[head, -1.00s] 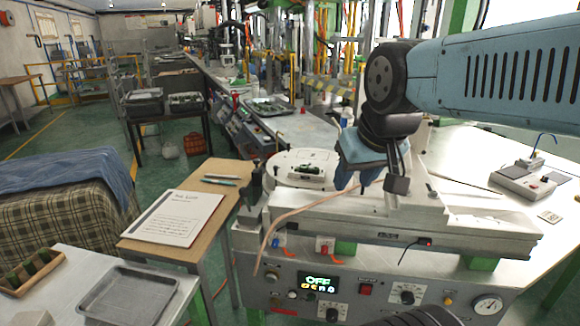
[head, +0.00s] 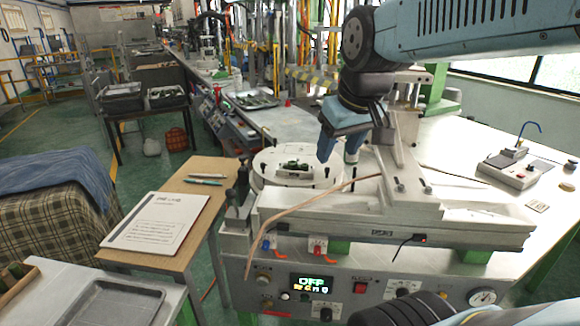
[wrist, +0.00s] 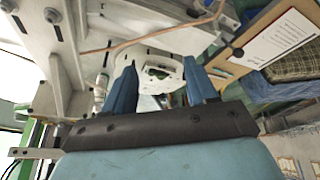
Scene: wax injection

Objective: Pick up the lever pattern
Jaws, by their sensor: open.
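A small dark green part, which looks like the lever pattern (head: 292,165), lies on a round white plate (head: 268,178) of the white machine. In the wrist view a small dark part on the white plate (wrist: 158,73) shows between my fingers, too small to make out clearly. My gripper (head: 338,156) is open and empty, with its blue fingers pointing down. It is just right of the part in the head view and above the plate, apart from it. In the wrist view my gripper (wrist: 160,62) has its two fingers spread wide.
The machine's white slide and bracket (head: 420,195) stand close to the right of my gripper. A tan hose (head: 310,205) crosses in front of the plate. Dark upright knobs (head: 241,180) stand at the plate's left. A wooden table with a printed sheet (head: 158,222) is at the left.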

